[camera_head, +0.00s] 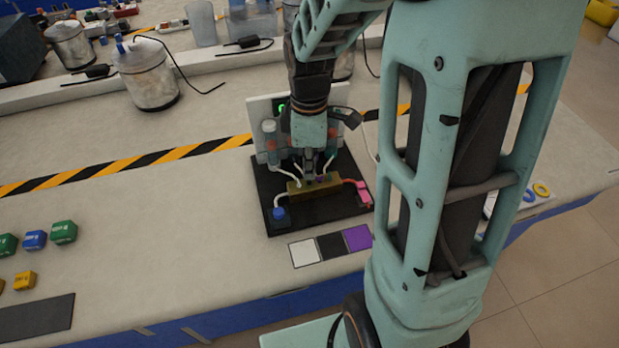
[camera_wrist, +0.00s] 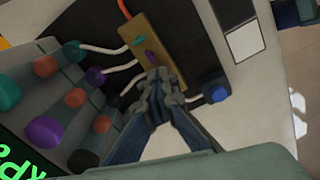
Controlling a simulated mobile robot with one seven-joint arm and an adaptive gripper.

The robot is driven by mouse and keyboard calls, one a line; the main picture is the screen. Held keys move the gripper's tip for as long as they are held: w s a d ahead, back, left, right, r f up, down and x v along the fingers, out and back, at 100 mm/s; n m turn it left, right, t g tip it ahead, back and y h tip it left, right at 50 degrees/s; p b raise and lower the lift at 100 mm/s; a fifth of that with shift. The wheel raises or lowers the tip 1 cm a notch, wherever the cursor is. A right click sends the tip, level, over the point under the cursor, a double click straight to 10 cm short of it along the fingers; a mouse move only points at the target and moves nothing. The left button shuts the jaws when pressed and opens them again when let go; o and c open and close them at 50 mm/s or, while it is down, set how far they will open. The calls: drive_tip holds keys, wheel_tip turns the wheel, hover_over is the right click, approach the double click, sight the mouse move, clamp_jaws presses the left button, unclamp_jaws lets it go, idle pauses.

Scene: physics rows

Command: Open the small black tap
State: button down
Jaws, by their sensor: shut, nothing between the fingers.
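My gripper (camera_head: 309,165) is shut with nothing in it, its fingertips down at the brass block (camera_head: 297,187) on the black base board. In the wrist view the fingertips (camera_wrist: 158,80) cover the near end of the brass block (camera_wrist: 150,36). A green tap (camera_wrist: 138,42) and a purple tap (camera_wrist: 150,57) show on the block beside the fingers. The small black tap cannot be made out; the fingers cover that end of the block. I cannot tell whether they touch it.
Pale tubes run from the block to vials with green (camera_wrist: 8,92), purple (camera_wrist: 46,132) and dark caps. A blue-capped part (camera_head: 279,214) and a pink part (camera_head: 363,192) flank the block. White, black and purple squares (camera_head: 357,238) lie in front.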

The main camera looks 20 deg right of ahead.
drive_tip(key=n+p, duration=0.1)
drive_tip(key=n, duration=0.3)
drive_tip(key=shift+r+n, duration=0.1)
drive_tip(key=shift+n, duration=1)
drive_tip(key=c, duration=2.5)
unclamp_jaws()
drive_tip(key=shift+r+p, duration=3.2)
drive_tip(key=shift+r, duration=0.25)
